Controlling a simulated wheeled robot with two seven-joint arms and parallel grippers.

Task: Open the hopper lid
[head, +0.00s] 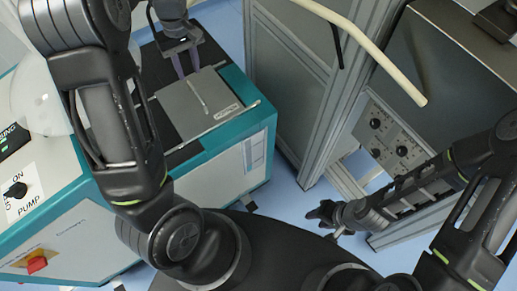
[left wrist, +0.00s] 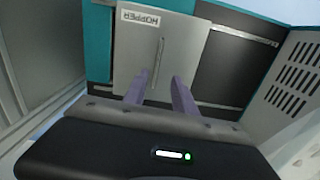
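The hopper lid (head: 196,103) is a grey square plate with a "HOPPER" label, lying flat on top of a teal and white machine (head: 225,148). A thin bar handle (head: 198,91) runs along its middle. The lid also shows in the left wrist view (left wrist: 185,50), with the handle (left wrist: 161,60) ahead of the fingers. My left gripper (head: 186,66) is over the lid's far edge, its two fingers apart with nothing between them. In the left wrist view the gripper (left wrist: 158,80) points toward the handle. My right gripper (head: 326,214) is low, away from the machine; its fingers are unclear.
A "PUMP" switch (head: 16,190) and a red knob (head: 37,264) are on the machine's near side. A grey cabinet (head: 290,75) stands right of the machine. A cream pipe (head: 385,62) crosses above. A knobbed panel (head: 388,140) is at the right. Blue floor lies between.

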